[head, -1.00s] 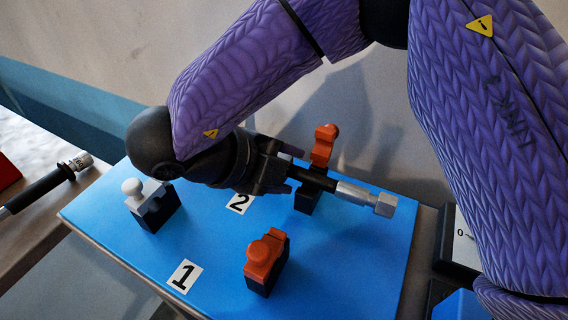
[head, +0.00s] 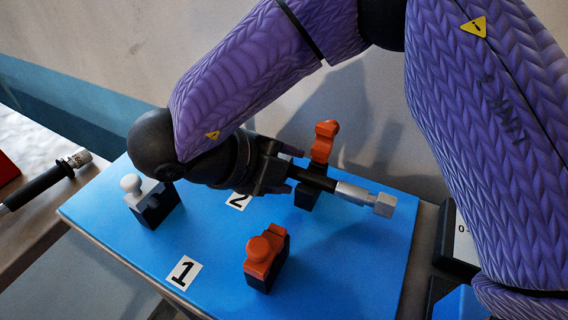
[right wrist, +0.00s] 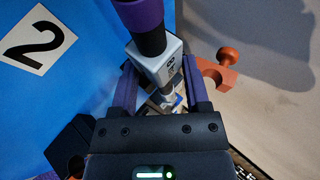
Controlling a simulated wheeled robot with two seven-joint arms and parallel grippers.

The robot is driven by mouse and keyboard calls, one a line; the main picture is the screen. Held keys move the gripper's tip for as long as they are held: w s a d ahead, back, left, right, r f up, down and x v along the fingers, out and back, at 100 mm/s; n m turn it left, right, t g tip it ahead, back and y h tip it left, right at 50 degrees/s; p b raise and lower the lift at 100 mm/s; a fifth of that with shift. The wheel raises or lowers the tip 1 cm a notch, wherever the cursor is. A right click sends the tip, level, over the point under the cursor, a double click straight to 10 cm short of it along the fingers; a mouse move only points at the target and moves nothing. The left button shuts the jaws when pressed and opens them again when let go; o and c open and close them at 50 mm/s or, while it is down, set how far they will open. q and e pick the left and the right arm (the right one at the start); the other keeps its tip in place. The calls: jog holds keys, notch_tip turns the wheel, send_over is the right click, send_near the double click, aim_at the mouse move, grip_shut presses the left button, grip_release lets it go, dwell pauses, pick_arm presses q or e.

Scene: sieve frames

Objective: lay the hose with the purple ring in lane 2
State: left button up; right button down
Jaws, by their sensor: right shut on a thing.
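My right gripper (head: 292,172) is shut on a black hose (head: 314,181) with a silver end fitting (head: 383,205), low over the far part of the blue board (head: 345,270). In the right wrist view the hose shows a purple ring (right wrist: 138,14) and a grey fitting (right wrist: 160,62) between the fingers (right wrist: 160,92). The label 2 (head: 238,200) is partly covered by my gripper. An orange-topped clamp (head: 324,142) stands at the far side, its top raised, just behind the hose. I cannot tell whether the hose touches it. My left gripper is out of view.
A white-topped clamp (head: 144,190) and another orange-topped clamp (head: 265,255) stand near the label 1 (head: 184,272). Another hose (head: 35,187) with a metal end lies left of the board. A dial box (head: 462,240) stands at the right. The board's front right is clear.

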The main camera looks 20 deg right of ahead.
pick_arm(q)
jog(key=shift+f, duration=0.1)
pick_arm(e)
jog(key=shift+f, duration=0.15)
grip_release()
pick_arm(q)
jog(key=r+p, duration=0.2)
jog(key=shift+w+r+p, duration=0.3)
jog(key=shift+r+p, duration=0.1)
pick_arm(e)
jog(key=v, duration=1)
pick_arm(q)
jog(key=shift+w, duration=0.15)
